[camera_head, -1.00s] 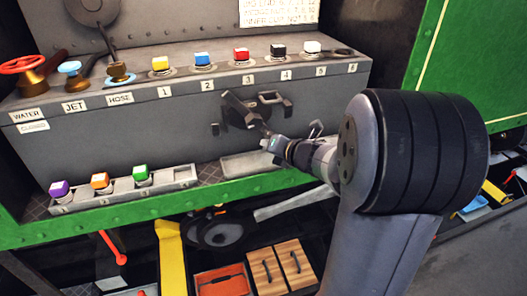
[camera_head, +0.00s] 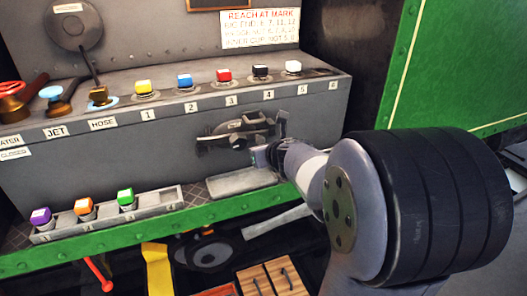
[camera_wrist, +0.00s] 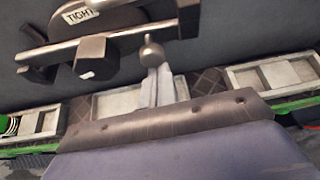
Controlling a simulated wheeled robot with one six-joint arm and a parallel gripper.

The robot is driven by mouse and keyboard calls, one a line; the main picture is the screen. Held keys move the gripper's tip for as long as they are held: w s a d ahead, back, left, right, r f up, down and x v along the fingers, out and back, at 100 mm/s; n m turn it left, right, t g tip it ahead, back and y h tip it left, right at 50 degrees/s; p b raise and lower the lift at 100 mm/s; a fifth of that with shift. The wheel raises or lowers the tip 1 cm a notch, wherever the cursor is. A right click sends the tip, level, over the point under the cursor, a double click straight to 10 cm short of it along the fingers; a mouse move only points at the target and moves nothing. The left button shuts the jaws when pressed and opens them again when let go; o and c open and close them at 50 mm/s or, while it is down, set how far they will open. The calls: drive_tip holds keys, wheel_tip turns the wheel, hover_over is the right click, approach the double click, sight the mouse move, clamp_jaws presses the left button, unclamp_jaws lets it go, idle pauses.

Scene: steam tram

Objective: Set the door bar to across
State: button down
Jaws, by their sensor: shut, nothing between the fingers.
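The door bar (camera_head: 237,137) is a dark bar on a round door in the front of the grey box. It lies nearly level across the door, with its ends by the two side brackets. In the wrist view the bar (camera_wrist: 100,38) runs across the upper left, towards a bracket (camera_wrist: 187,18), below a plate marked TIGHT (camera_wrist: 80,16). My gripper (camera_head: 262,157) is shut and empty, just below the bar's right part. In the wrist view its fingertips (camera_wrist: 157,80) are close under a small round knob (camera_wrist: 151,52); I cannot tell whether they touch.
A pale empty tray (camera_head: 242,182) lies below the door, on the green-edged shelf. A rack (camera_head: 110,213) with purple, orange and green-topped pieces stands at the left. Several coloured blocks line the box top. A sign (camera_head: 260,28) hangs above.

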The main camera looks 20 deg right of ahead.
drive_tip(key=shift+r, duration=0.25)
drive_tip(key=shift+f, duration=0.15)
idle(0.4)
